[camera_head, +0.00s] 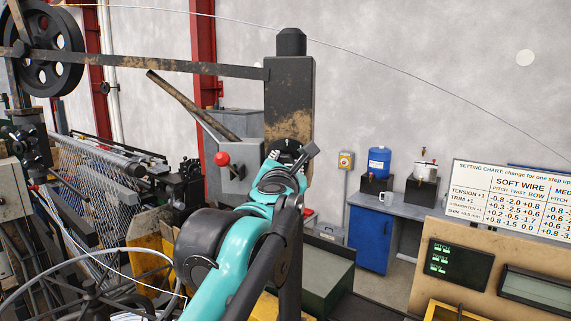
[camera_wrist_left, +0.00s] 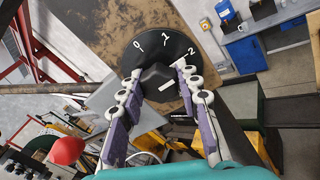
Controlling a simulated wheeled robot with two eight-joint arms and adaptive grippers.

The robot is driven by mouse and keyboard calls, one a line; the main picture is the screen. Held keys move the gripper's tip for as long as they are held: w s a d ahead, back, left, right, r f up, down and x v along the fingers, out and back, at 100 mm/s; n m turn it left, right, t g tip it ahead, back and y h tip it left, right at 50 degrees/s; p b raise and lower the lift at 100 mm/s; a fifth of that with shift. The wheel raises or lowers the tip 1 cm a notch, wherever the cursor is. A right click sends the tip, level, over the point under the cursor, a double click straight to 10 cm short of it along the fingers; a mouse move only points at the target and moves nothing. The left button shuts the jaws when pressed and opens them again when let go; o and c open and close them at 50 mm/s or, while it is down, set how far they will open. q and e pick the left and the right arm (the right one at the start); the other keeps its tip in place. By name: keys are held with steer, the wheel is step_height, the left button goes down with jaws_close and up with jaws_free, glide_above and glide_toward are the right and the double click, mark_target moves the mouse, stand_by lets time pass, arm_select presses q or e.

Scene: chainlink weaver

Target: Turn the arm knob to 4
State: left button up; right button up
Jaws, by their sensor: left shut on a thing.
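The arm knob (camera_wrist_left: 157,76) is a dark block on a round black dial (camera_wrist_left: 165,40) with white numbers 0, 1 and 2 showing in the left wrist view. A short white mark shows on the knob, but I cannot tell which number it points to. The rest of the dial is hidden by the knob and fingers. My left gripper (camera_wrist_left: 158,79) is shut on the knob, one finger on each side. In the head view the dial (camera_head: 291,147) sits on a worn dark post, partly behind my left gripper (camera_head: 288,163). My right gripper is not in view.
A red-tipped lever (camera_head: 222,159) stands left of the post. A setting chart (camera_head: 510,199) and a panel with a dark display (camera_head: 458,263) are at the right. A blue cabinet (camera_head: 369,239) stands behind. Wire-weaving machinery crowds the left.

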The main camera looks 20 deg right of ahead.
arm_select(q)
steer(key=m, duration=0.8)
steer(key=shift+m+t+h+p, duration=0.3)
steer(key=shift+m+p, duration=0.05)
steer(key=shift+m, duration=0.05)
steer(key=m, duration=0.5)
steer(key=shift+f+h, duration=0.1)
steer(key=shift+h, duration=0.2)
steer(key=shift+m+h, duration=0.4)
steer(key=shift+m, duration=2)
steer(key=o, duration=1.2)
steer(key=shift+c, duration=0.2)
steer(key=shift+s, duration=0.1)
